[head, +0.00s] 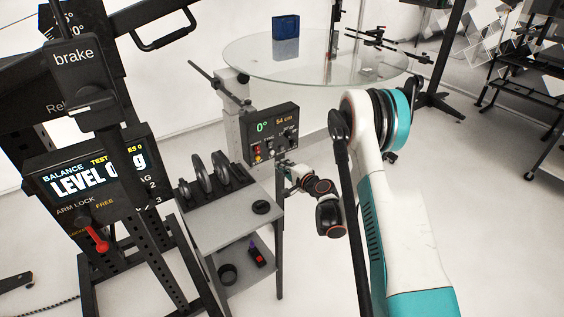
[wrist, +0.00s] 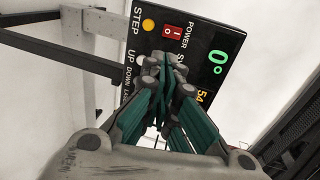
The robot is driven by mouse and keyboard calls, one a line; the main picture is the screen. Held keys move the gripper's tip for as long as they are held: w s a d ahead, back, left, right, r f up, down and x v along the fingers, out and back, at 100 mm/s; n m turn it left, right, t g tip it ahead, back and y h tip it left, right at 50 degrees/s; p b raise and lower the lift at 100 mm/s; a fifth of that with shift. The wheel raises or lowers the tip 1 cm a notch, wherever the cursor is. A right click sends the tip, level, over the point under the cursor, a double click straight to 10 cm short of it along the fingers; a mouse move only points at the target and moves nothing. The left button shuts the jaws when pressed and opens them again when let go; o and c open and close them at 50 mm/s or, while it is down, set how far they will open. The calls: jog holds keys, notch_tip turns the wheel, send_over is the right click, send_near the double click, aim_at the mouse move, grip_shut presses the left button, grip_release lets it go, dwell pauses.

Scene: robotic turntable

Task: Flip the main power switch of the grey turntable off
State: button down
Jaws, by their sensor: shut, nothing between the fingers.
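The black control panel (head: 287,122) with a green "0°" and an orange "54 cm" readout is on a grey post below the glass turntable disc (head: 262,70). In the wrist view the panel fills the upper middle, and a red rocker switch (wrist: 172,37) sits beside the word POWER. Which way the rocker is tipped is too small to tell. My gripper (head: 284,164) is at the panel's lower edge in the head view. In the wrist view its fingers (wrist: 166,62) are shut and empty, close to the switch in the picture; contact cannot be told.
A yellow round button (wrist: 148,25) is beside the switch. A grey cart (head: 235,205) with black discs stands left of my gripper. A black frame with a "brake" box (head: 72,75) is at far left. A blue box (head: 286,27) stands on the disc.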

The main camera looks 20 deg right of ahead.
jog(key=b, duration=0.4)
send_near(261, 153)
jog(key=x, duration=0.2)
jog(key=r+x, duration=0.1)
jog(key=x, duration=0.1)
jog(key=shift+w+f, duration=0.15)
jog(key=shift+w+a, duration=0.15)
jog(key=shift+w, duration=0.3)
jog(key=shift+w+a+f, duration=0.2)
jog(key=shift+w+f, duration=0.4)
jog(key=shift+w, duration=0.05)
